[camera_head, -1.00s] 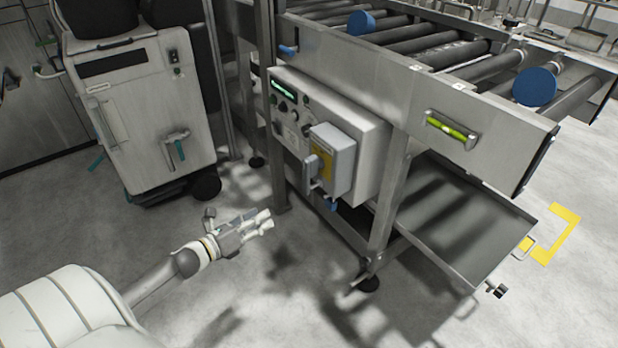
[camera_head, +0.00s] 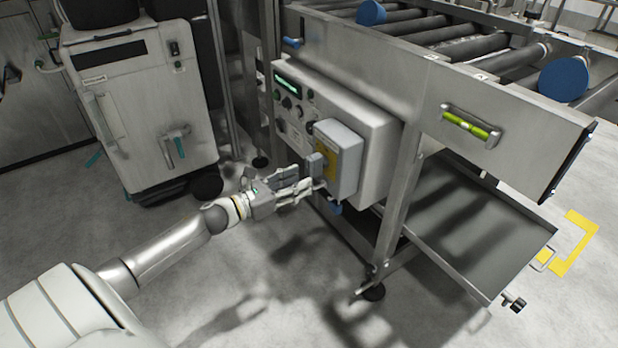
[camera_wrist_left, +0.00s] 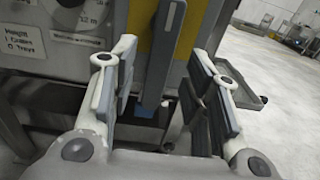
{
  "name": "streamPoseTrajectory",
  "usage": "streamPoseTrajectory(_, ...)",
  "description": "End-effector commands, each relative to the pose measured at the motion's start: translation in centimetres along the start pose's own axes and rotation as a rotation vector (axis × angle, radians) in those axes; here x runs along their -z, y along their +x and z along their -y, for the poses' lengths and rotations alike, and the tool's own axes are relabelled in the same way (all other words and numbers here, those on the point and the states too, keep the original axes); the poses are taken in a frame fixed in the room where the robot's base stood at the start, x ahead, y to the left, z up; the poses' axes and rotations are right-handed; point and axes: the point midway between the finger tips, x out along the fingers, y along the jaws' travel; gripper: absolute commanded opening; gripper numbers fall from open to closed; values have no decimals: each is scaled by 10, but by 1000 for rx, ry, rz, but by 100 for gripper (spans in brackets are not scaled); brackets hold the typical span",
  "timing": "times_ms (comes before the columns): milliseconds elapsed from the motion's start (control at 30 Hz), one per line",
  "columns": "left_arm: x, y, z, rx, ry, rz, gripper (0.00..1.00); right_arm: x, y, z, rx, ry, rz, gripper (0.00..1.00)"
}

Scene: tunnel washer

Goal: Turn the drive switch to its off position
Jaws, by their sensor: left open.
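The drive switch is a grey box (camera_head: 345,148) with a yellow plate (camera_head: 330,160) and a grey lever handle (camera_head: 315,164), mounted on the front of the control cabinet. My left gripper (camera_head: 302,188) is open, with its fingers just in front of and below the handle. In the left wrist view the handle (camera_wrist_left: 160,50) stands almost upright, top leaning slightly right, in front of the yellow plate (camera_wrist_left: 140,22). It appears between the two spread fingers of the left gripper (camera_wrist_left: 163,75); I see no finger touching it. My right gripper is not in view.
The control cabinet (camera_head: 372,135) hangs under the roller conveyor (camera_head: 440,50), beside a metal leg (camera_head: 398,210). A drip tray (camera_head: 480,220) lies lower right. A grey wheeled machine (camera_head: 140,110) stands at left. The floor in front is clear.

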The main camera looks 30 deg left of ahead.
Motion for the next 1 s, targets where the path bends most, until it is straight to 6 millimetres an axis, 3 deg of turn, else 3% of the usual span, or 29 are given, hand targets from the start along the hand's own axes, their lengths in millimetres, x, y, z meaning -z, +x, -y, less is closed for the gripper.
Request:
streamPoseTrajectory(300,0,34,0,0,0,1,43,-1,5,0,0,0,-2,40)
streamPoseTrajectory(767,0,42,0,0,-1,-1,43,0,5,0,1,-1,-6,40)
streamPoseTrajectory(1000,0,42,0,0,-1,-1,13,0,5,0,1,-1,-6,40)
